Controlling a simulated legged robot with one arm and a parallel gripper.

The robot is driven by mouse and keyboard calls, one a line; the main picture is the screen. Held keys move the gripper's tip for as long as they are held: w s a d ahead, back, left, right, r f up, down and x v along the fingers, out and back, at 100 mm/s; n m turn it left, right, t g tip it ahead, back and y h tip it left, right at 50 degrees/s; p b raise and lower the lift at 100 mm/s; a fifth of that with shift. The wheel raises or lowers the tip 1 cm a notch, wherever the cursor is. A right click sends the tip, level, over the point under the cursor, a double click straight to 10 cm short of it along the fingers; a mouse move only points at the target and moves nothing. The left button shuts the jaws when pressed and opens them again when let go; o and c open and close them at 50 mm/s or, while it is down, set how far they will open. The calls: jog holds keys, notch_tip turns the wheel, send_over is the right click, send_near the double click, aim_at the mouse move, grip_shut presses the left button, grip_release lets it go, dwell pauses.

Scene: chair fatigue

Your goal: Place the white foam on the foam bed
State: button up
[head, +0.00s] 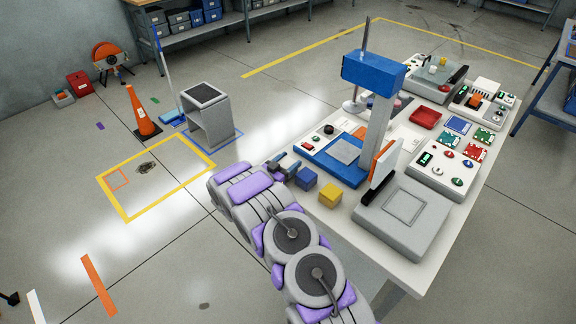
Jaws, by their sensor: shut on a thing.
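My gripper (284,165) is at the left edge of the white table, behind my purple and grey arm. Its dark jaws are small and partly hidden, and I cannot make out the thing between them. A blue block (306,178) is right beside the jaws; I cannot tell whether they touch it. A yellow block (330,194) sits a little nearer on the table. I cannot pick out a white foam piece with certainty. A light grey square pad (345,150) lies on a blue base under the press column; it may be the foam bed.
A grey box (403,212) with an upright orange and white panel (384,163) is at the table's near side. The blue-headed press (374,72) rises mid-table. Control panels (440,168) crowd the right. A grey stand (208,115) and orange cone (142,115) are on the floor.

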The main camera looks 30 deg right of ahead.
aim_at(288, 160)
notch_tip(288, 160, up, 9)
jog(key=shift+d+r+p, duration=0.15)
jog(key=shift+r+p, duration=0.05)
jog(key=shift+p, duration=0.9)
jog(key=shift+w+r+t, duration=0.25)
jog(key=shift+r+t, duration=0.05)
jog(key=shift+r, duration=0.1)
jog(key=w+a+r+n+t+y, duration=0.3)
jog(key=w+a+r+t, duration=0.1)
jog(key=r, duration=0.3)
jog(key=w+a+r+n+t+y, duration=0.3)
jog(key=a+r+n+y, duration=0.1)
jog(key=r, duration=0.3)
jog(key=s+a+r+n+t+y, duration=0.3)
jog(key=a+r+n+y, duration=0.45)
jog(key=a, duration=0.55)
jog(key=s+f+y, duration=0.1)
jog(key=s+f, duration=0.3)
jog(key=f, duration=0.3)
jog(key=s+f+m+y, duration=0.1)
jog(key=s+f, duration=0.3)
jog(key=f, duration=0.4)
jog(key=shift+s+a, duration=0.25)
jog(key=shift+a, duration=0.05)
jog(key=shift+r, duration=0.1)
